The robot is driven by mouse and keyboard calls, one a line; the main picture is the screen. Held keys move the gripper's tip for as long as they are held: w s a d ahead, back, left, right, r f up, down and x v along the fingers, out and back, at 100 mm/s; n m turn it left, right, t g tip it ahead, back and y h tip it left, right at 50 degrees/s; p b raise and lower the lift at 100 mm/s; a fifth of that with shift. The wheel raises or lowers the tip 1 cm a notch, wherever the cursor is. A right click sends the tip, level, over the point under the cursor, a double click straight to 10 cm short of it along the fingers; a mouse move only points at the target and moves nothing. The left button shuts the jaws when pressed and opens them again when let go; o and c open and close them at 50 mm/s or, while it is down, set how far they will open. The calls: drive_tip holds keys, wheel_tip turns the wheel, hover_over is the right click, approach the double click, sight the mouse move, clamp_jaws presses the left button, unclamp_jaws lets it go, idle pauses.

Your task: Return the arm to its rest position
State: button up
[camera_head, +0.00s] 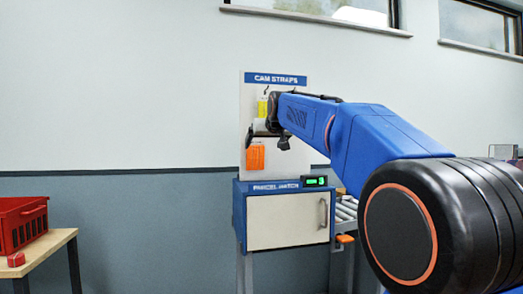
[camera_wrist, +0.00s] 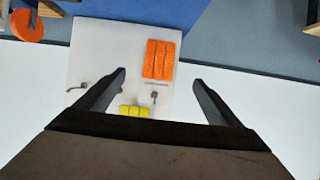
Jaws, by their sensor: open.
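My blue arm reaches from the right in the head view toward the white "CAM STRAPS" board (camera_head: 301,84) on the wall. My gripper (camera_head: 267,139) is in front of the board. In the wrist view my gripper (camera_wrist: 159,76) has its two fingers wide apart with nothing held between them. An orange strap bundle (camera_head: 255,157) hangs low on the board and also shows in the wrist view (camera_wrist: 160,59). A yellow strap bundle (camera_head: 262,106) is higher up; the wrist view shows it (camera_wrist: 134,111) partly hidden behind my gripper.
A blue and white parcel hatch cabinet (camera_head: 287,222) with a handle and green display (camera_head: 314,181) stands below the board. A roller conveyor (camera_head: 346,208) is to its right. A red crate (camera_head: 22,222) and small red object (camera_head: 16,259) are on a wooden table (camera_head: 45,250) at left.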

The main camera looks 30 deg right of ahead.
drive_tip(key=v, duration=0.7)
drive_tip(key=s+a+f+n+g+y, duration=0.1)
drive_tip(key=s+a+f, duration=0.4)
drive_tip(key=s+f, duration=0.7)
drive_tip(key=s+a+f+n+g+y, duration=0.1)
drive_tip(key=s+a+f+g, duration=0.3)
drive_tip(key=s+f, duration=0.8)
drive_tip(key=s+a+f+n+g+y, duration=0.1)
drive_tip(key=s+a+f, duration=0.7)
drive_tip(key=f, duration=1.8)
drive_tip(key=s+g, duration=0.1)
drive_tip(key=s, duration=0.3)
drive_tip(key=shift+a+g+y, duration=0.25)
drive_tip(key=shift+g+y, duration=0.05)
drive_tip(key=shift+g, duration=0.1)
drive_tip(key=shift+s+r, duration=0.1)
